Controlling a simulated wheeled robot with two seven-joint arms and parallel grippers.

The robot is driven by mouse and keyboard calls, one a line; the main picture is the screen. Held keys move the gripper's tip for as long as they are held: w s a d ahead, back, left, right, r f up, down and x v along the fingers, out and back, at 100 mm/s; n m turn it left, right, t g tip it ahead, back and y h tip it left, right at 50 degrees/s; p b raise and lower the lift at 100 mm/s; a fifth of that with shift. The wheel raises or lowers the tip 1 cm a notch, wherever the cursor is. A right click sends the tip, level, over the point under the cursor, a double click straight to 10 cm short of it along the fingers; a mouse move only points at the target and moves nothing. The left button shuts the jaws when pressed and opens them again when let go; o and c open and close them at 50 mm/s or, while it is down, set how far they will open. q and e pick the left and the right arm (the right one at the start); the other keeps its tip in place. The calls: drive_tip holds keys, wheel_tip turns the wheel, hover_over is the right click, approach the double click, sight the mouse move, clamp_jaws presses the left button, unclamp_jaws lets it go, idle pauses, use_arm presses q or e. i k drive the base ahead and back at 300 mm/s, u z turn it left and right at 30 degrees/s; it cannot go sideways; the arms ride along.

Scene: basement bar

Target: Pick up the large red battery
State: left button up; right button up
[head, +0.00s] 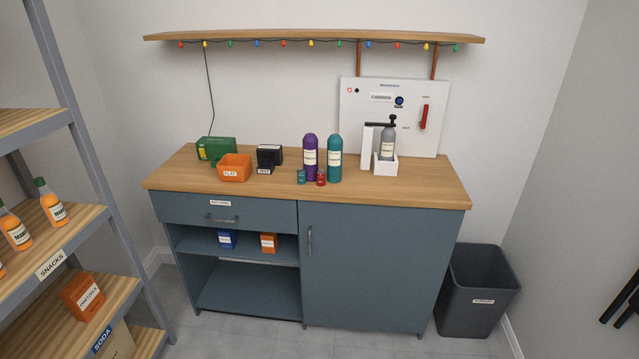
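A small red item (321,179) stands upright on the wooden counter top, in front of the purple bottle (310,158) and the teal bottle (335,158). It is the only red thing there that could be the battery; its label is too small to read. A similar small teal item (301,177) stands just left of it. My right gripper (616,312) shows at the right edge as two dark fingers with a gap between them, empty and far from the counter. My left gripper is out of view.
The counter (400,190) also holds an orange tray (234,173), a green box (213,149), a black box (270,155) and a white soda-maker-like device (368,148). A grey bin (475,290) stands right of the cabinet. Shelving (85,225) stands at left. Floor shows in front.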

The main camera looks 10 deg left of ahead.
sight(321, 174)
drive_tip(key=z, duration=1.3)
drive_tip(key=i, duration=1.25)
drive_tip(key=u, duration=1.05)
drive_tip(key=i, duration=0.85)
drive_tip(key=u, duration=0.9)
